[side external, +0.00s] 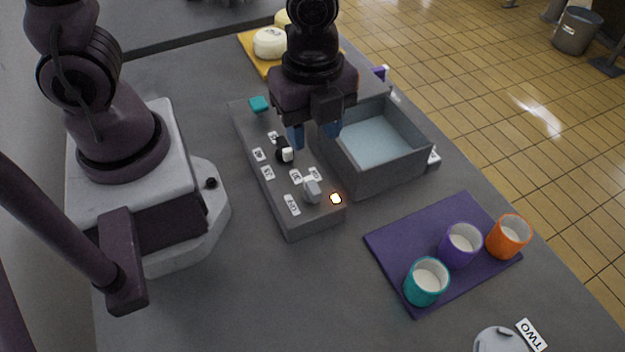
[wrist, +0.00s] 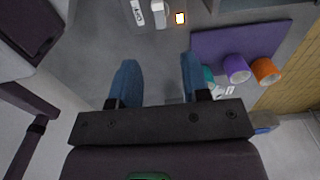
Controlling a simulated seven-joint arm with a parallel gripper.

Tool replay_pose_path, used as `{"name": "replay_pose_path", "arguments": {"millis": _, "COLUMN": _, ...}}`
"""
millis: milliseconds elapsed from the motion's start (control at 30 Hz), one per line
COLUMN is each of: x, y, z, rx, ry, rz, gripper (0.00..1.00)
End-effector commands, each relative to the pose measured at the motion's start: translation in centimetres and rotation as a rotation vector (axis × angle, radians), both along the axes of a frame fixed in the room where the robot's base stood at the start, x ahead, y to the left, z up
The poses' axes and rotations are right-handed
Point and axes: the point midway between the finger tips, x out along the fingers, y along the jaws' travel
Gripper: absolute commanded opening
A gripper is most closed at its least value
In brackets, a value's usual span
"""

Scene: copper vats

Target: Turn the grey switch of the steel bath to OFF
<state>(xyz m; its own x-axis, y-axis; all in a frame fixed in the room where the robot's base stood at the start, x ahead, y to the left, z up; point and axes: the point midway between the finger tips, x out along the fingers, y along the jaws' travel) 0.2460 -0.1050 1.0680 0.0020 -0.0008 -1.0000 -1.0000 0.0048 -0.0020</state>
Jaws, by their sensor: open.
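The steel bath (side external: 418,158) is a grey open box holding pale liquid, with a grey control panel (side external: 305,228) along its near left side. The grey switch (side external: 312,190) stands up from the panel's near end, among small white labels. It also shows at the top of the wrist view (wrist: 160,12). A lamp (side external: 336,198) next to it glows orange. My gripper (side external: 313,140) has blue fingers, apart and empty, above the panel's far part and the bath's left wall. In the wrist view my gripper (wrist: 160,85) is open with nothing between the fingertips.
A black knob with a white front (side external: 285,152) sits farther along the panel, with a teal block (side external: 259,104) at its far end. A purple mat (side external: 395,244) with teal, purple and orange cups lies right of the panel. A yellow board (side external: 252,50) with cheeses lies behind.

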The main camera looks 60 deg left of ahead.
Motion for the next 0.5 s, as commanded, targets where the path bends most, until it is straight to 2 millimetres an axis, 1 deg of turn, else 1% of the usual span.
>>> {"name": "replay_pose_path", "arguments": {"millis": 300, "x": -0.2, "y": 0.0, "z": -5.9, "rx": 0.003, "ry": 0.009, "rz": 0.0, "gripper": 0.43}}
{"name": "replay_pose_path", "arguments": {"millis": 500, "x": -0.2, "y": 0.0, "z": -9.3, "rx": 0.003, "ry": 0.007, "rz": 0.002, "gripper": 0.43}}
